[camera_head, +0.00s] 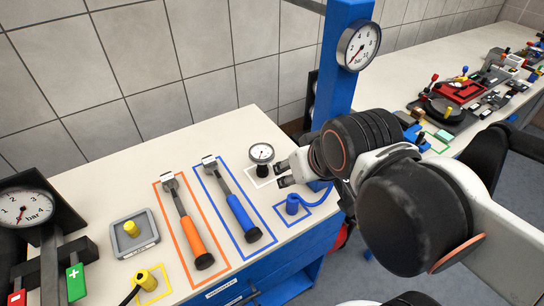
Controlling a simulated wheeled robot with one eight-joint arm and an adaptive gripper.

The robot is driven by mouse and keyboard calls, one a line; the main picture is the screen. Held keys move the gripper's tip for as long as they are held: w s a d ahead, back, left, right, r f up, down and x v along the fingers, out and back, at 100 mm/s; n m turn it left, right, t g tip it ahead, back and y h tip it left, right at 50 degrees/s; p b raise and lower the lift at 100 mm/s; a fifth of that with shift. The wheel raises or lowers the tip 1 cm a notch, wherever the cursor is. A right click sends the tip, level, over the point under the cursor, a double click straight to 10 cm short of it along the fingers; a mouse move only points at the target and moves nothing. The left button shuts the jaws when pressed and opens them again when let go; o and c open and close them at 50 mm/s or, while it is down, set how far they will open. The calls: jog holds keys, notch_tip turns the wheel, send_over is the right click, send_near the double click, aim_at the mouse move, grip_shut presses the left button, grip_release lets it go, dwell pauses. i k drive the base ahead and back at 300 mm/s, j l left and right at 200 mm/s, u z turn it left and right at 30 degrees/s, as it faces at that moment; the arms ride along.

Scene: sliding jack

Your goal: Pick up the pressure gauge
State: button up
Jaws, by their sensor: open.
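The pressure gauge (261,154) is small and round with a white dial and a dark lower part. It stands upright on the white table, by a white outlined square (260,181). My gripper (279,174) is just to the right of the gauge, its fingers pointing left toward it. The fingers are open and nothing is between them. Whether a finger touches the gauge cannot be told from this view.
A blue plug (292,205) stands in front of my gripper. A blue post (341,90) with a large gauge (358,46) rises behind. A grey tray (135,244) is at left.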

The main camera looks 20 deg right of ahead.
aim_at(261, 154)
jog(key=u, duration=2.2)
jog(key=k, duration=0.5)
jog(key=k+z, duration=0.15)
jog(key=z, duration=1.35)
jog(key=j+z, duration=0.2)
jog(key=z, duration=2.05)
jog(key=k+j+z, duration=0.15)
jog(key=k+j, duration=0.4)
jog(key=k+j+z, duration=0.15)
jog(key=k+j, duration=0.35)
jog(key=k, duration=0.2)
jog(key=i+j, duration=0.1)
jog(key=j, duration=0.35)
jog(key=i, duration=0.05)
